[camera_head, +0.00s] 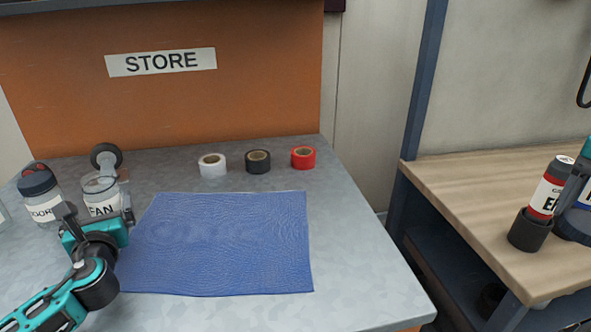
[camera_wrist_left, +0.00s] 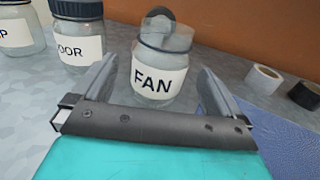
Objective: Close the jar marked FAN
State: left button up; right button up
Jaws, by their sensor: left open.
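The FAN jar (camera_head: 101,196) is clear glass with a white label. It stands upright at the left of the grey bench and also shows in the left wrist view (camera_wrist_left: 152,75). Its round grey lid (camera_head: 106,156) stands raised at the back of the rim, so the mouth is open; the lid also shows in the wrist view (camera_wrist_left: 168,30). My left gripper (camera_head: 97,208) is open and empty at the near side of the jar. In the wrist view its fingers (camera_wrist_left: 157,82) flank the jar; I cannot tell whether they touch it.
A closed jar with a dark lid (camera_head: 42,196) stands left of the FAN jar. A blue mat (camera_head: 220,245) lies to the right. White (camera_head: 212,166), black (camera_head: 257,162) and red (camera_head: 303,158) tape rolls stand behind it. An orange STORE panel (camera_head: 250,100) backs the bench.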

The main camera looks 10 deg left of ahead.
aim_at(95, 187)
pick_arm(q)
jog(key=shift+b+x, duration=0.45)
jog(key=shift+x, duration=2.15)
pick_arm(e)
jog(key=shift+f, duration=0.4)
pick_arm(q)
jog(key=shift+d, duration=0.1)
jog(key=c, duration=1)
jog(key=shift+r, duration=0.15)
jog(key=shift+r+p, duration=0.7)
jog(key=shift+r, duration=1.05)
pick_arm(e)
jog(key=shift+r, duration=0.7)
pick_arm(q)
jog(key=p+v, duration=0.1)
jog(key=v, duration=1.7)
jog(key=shift+f, duration=0.1)
pick_arm(e)
jog(key=shift+r, duration=0.75)
